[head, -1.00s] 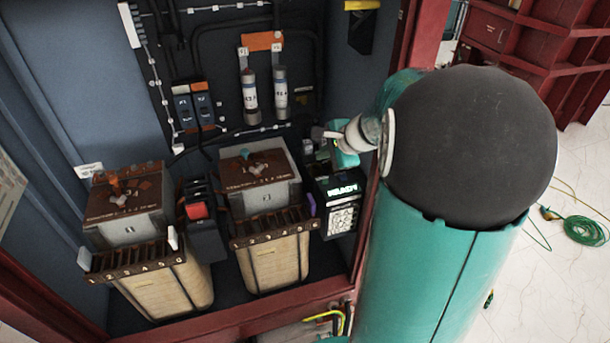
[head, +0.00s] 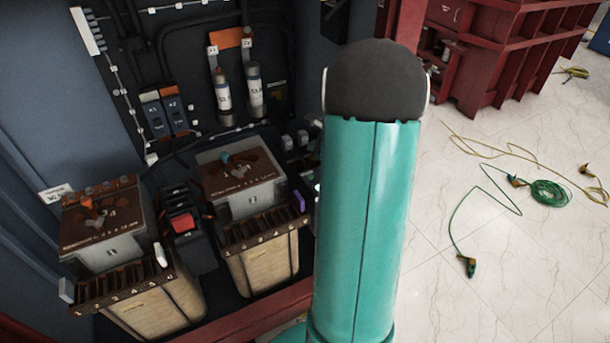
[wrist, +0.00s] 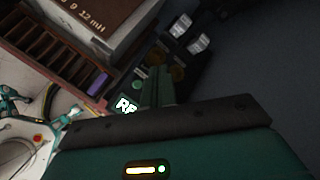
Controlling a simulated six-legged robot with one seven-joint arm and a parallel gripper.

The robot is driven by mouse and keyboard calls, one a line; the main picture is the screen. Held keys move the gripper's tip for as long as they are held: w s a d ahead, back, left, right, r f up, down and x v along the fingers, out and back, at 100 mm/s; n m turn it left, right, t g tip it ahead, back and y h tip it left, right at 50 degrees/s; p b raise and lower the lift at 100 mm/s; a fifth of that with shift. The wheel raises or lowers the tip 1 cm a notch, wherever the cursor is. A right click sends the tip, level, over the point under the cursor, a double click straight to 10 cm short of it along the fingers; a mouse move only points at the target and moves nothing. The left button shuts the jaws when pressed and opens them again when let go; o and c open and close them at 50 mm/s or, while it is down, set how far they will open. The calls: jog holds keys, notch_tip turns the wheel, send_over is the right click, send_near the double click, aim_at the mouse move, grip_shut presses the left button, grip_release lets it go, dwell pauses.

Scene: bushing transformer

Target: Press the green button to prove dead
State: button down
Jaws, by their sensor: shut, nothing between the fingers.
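In the wrist view, a dark box with a lit display (wrist: 127,104) stands beside the right-hand transformer. A small round greenish spot (wrist: 138,85) just above the display looks like the green button, though it is dim and small. My gripper (wrist: 158,85) is shut and empty, its fingers beside the display and close to that spot. I cannot tell whether they touch it. In the head view my teal arm covers most of the box and my gripper is hidden behind it.
Two transformers (head: 100,225) (head: 240,185) stand in the cabinet with a red-switched unit (head: 181,222) between them. Fuses (head: 222,95) hang on the back wall. The cabinet's red frame (head: 262,312) runs along the front. Green cable (head: 549,193) lies on the open floor at right.

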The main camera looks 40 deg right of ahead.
aim_at(310, 177)
jog(key=shift+f, duration=4.4)
jog(key=shift+f, duration=0.1)
jog(key=shift+f, duration=0.35)
jog(key=shift+f, duration=0.45)
jog(key=shift+r, duration=0.9)
